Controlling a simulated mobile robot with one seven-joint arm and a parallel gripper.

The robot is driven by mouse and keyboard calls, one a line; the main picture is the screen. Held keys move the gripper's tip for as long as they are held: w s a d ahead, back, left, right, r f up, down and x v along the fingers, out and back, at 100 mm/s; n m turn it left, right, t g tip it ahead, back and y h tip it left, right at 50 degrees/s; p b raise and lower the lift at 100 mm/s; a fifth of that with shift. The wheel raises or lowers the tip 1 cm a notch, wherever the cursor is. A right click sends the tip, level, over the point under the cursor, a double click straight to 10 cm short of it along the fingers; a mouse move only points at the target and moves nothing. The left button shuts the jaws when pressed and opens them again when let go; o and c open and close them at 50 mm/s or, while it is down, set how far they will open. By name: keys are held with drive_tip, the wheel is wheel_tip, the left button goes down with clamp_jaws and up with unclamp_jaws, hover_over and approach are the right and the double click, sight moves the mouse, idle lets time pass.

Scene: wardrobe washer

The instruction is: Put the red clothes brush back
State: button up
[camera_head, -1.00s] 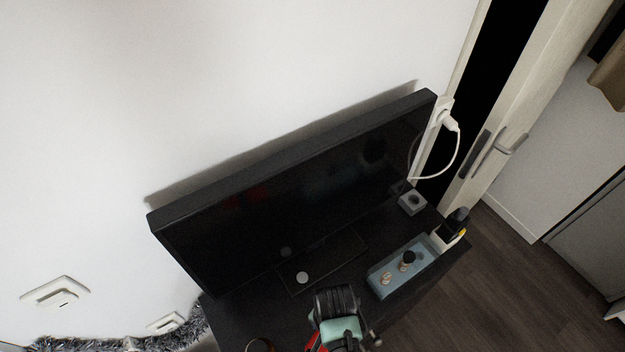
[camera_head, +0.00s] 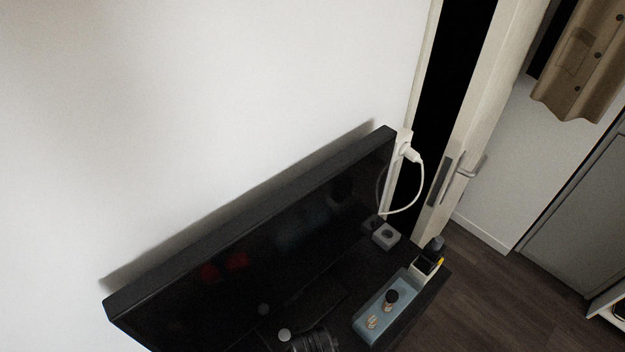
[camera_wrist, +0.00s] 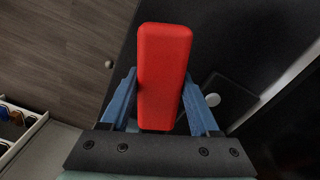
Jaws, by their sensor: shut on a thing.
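The red clothes brush (camera_wrist: 162,75) shows in the wrist view as a long red block between the two blue fingers of my gripper (camera_wrist: 162,105). My gripper is shut on it, with a finger on each side. The brush reaches out beyond the fingertips. In the head view neither the brush nor the gripper's fingers show; only red reflections appear in the dark screen.
A black television (camera_head: 250,240) stands against the white wall on a dark cabinet. A blue-grey tray (camera_head: 398,321) holds small items. A white-and-black box (camera_head: 427,264) and grey socket block (camera_head: 386,236) stand nearby. A door (camera_head: 475,130) and hanging brown garment (camera_head: 582,65) are at right.

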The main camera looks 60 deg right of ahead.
drive_tip(key=shift+f+b, duration=1.9)
drive_tip(key=shift+f, duration=1.2)
drive_tip(key=shift+f, duration=0.35)
drive_tip(key=o, duration=1.5)
drive_tip(key=shift+r, duration=0.1)
wheel_tip(320, 180, up, 10)
drive_tip(key=p, duration=1)
wheel_tip(320, 180, up, 13)
drive_tip(key=shift+f+b, duration=0.1)
drive_tip(key=shift+b, duration=1)
